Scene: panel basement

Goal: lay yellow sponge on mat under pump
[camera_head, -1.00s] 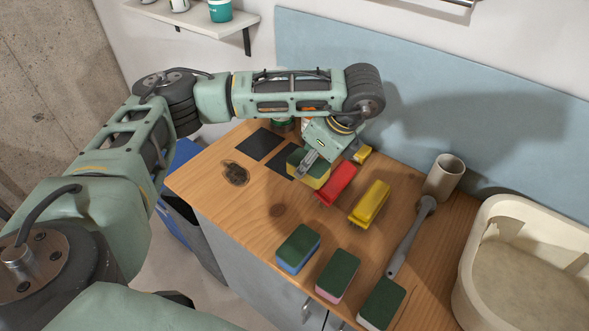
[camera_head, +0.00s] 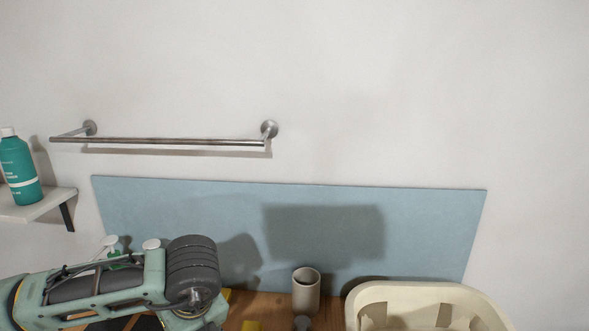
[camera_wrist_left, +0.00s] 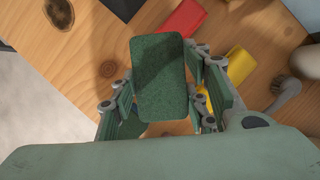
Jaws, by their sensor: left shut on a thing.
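The yellow sponge (camera_wrist_left: 160,60) shows only its dark green top in the left wrist view; its yellow body is hidden there. My left gripper (camera_wrist_left: 160,85) is shut on it, with fingers at both long sides. A dark square mat (camera_wrist_left: 125,8) is partly visible on the wooden counter beyond the sponge. In the head view, a green bottle with a white pump top (camera_head: 112,243) shows behind my left arm, with a second white top (camera_head: 152,244) beside it. Which mat lies under which bottle cannot be seen. My left gripper is hidden in the head view. My right gripper is out of view.
A grey-handled tool (camera_wrist_left: 285,95) is at the right. A beige cup (camera_head: 306,290) and cream basin (camera_head: 430,295) stand along the back. A towel rail (camera_head: 160,141) is above.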

